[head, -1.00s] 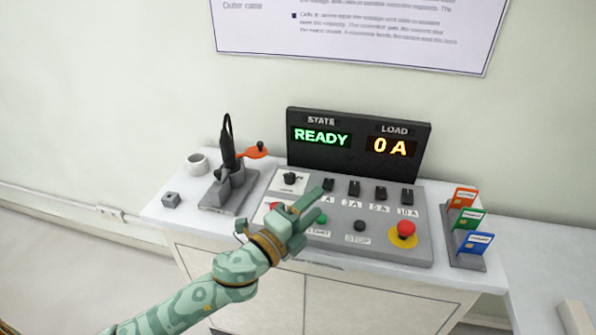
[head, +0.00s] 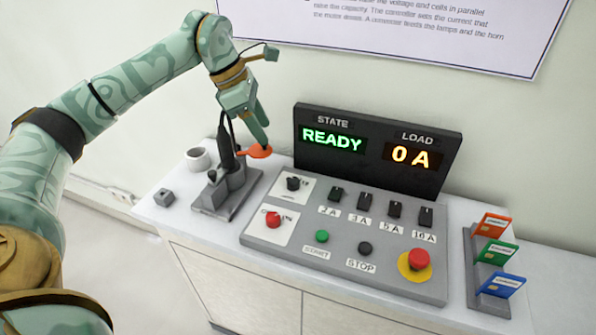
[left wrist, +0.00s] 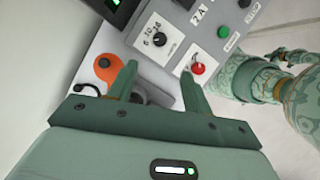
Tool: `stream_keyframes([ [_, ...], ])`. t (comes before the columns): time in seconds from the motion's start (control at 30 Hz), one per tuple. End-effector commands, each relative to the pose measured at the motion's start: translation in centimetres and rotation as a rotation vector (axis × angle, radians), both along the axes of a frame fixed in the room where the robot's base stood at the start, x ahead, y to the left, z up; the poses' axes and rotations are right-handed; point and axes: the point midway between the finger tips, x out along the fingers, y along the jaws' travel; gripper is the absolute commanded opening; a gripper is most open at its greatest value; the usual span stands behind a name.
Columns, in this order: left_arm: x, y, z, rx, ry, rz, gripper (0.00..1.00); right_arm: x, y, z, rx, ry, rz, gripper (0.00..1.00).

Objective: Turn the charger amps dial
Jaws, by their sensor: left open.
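The black amps dial (head: 293,184) sits on a white plate at the upper left of the grey control panel (head: 262,233). In the left wrist view the dial (left wrist: 159,40) shows with the numbers 6, 10 and 16 printed around it. My left gripper (head: 259,138) is raised above the back of the cabinet, up and left of the dial and apart from it. Its fingers (left wrist: 155,72) are open, with nothing held between them. My right gripper is not in view.
A red knob (head: 273,220), several black switches, a green button (head: 322,236) and a red stop button (head: 419,258) are on the panel. The display (head: 375,150) reads READY and 0 A.

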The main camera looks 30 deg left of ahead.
Motion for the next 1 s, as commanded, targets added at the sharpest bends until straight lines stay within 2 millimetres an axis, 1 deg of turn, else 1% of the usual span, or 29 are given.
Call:
stream_keyframes([
  [0.07, 0.0, 0.1, -0.7, 0.007, 0.010, 0.004, 0.50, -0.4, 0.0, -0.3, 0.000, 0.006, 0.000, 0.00],
  [0.17, 0.4, -0.4, -2.3, 0.006, 0.011, 0.003, 0.50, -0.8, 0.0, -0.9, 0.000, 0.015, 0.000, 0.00],
  [0.4, 1.7, -2.5, -8.1, 0.002, 0.014, 0.000, 0.50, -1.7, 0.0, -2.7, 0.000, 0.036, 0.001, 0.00],
  [0.6, 2.8, -3.9, -12.3, 0.002, 0.011, 0.001, 0.50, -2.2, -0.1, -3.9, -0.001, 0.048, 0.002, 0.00],
  [0.7, 3.1, -4.4, -13.7, 0.002, 0.010, 0.004, 0.50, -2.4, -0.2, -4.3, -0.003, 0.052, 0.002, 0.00],
  [0.8, 3.4, -4.7, -14.5, 0.002, 0.009, 0.003, 0.50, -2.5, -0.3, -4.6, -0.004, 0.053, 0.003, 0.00],
  [1.0, 3.5, -4.9, -15.0, 0.003, 0.006, 0.003, 0.50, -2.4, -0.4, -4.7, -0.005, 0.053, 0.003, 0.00],
])
